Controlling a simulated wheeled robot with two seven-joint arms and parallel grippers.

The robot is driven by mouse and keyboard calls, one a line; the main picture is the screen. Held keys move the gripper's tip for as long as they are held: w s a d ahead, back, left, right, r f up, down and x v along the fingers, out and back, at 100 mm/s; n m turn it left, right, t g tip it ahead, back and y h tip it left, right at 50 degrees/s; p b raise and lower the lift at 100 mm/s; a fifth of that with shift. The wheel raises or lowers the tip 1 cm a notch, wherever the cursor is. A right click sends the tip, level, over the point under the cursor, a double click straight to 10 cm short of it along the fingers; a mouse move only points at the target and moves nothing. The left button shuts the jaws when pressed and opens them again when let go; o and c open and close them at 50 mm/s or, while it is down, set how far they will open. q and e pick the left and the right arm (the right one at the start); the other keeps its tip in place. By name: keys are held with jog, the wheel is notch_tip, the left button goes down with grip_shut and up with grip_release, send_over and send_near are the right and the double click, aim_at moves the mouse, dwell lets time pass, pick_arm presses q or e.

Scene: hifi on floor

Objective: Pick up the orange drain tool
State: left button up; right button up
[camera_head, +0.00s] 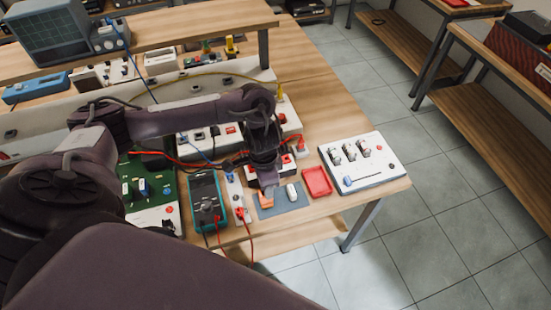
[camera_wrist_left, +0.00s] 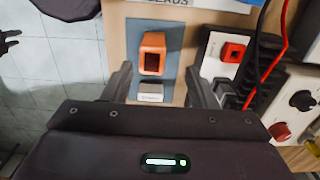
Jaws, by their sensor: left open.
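The orange drain tool (camera_head: 266,199) is a small orange block on a blue-grey mat (camera_head: 296,207) near the table's front edge. In the left wrist view the drain tool (camera_wrist_left: 152,42) shows a dark recess in its face. My left gripper (camera_head: 267,187) points down over the tool and partly hides it in the head view. In the left wrist view the left gripper (camera_wrist_left: 160,84) has its fingers apart, with the tool just beyond and between them, not held. My right gripper is not in view.
A small grey-white block (camera_head: 291,192) lies beside the tool on the mat. A red tray (camera_head: 317,182) and white knob panel (camera_head: 375,165) stand to the right. A teal multimeter (camera_head: 208,203) and red-buttoned unit (camera_wrist_left: 229,50) with red and black cables are close by.

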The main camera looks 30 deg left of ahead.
pick_arm(q)
jog(key=shift+f, duration=0.25)
jog(key=f+b, duration=0.1)
jog(key=s+f+b, duration=0.1)
jog(key=f, duration=0.1)
jog(key=shift+d+f, duration=0.15)
jog(key=shift+f, duration=0.1)
notch_tip(320, 180, down, 4)
jog(key=shift+w+d+r, duration=0.1)
jog(key=shift+r, duration=0.15)
jog(key=c, duration=1)
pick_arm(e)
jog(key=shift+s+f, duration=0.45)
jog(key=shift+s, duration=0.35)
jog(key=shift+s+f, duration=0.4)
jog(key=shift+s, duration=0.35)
pick_arm(q)
jog(key=shift+c, duration=0.2)
